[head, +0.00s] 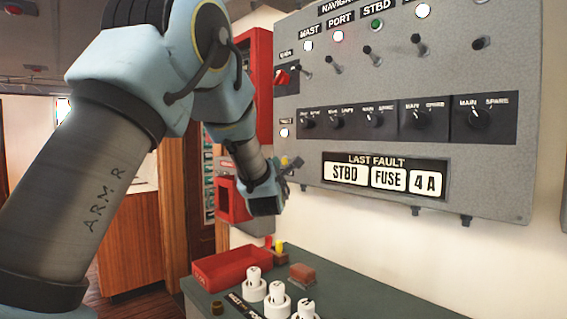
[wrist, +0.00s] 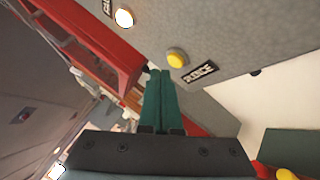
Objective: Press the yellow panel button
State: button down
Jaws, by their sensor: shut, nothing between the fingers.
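The yellow panel button (wrist: 177,58) is a small round yellow dome on the grey panel (wrist: 245,30), beside a black label, in the wrist view. My gripper (wrist: 158,74) has dark green fingers lying together with nothing between them. Their tips end just to the lower left of the button in that picture. I cannot tell whether they touch the panel. In the head view my gripper (head: 288,172) is at the lower left corner of the panel (head: 300,93), by a small yellow spot (head: 285,160) that appears to be the button, partly hidden.
The panel carries lamps, toggle switches and several black knobs (head: 479,118). A red cabinet (head: 258,85) stands left of it. Below are a worktop (head: 360,290) with a red tray (head: 225,270), white fuse-like parts (head: 278,294) and a reddish block (head: 302,273).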

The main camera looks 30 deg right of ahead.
jog(key=shift+d+f+b, duration=0.1)
jog(key=shift+d+b, duration=0.05)
jog(key=shift+b, duration=0.25)
jog(key=shift+w+d, duration=0.1)
jog(key=shift+d, duration=0.15)
jog(key=shift+d+b, duration=0.4)
jog(key=shift+b, duration=0.15)
dwell(0.8)
jog(key=shift+a, duration=0.15)
jog(key=shift+a+b, duration=0.65)
jog(key=shift+b, duration=0.3)
jog(key=shift+a, duration=0.1)
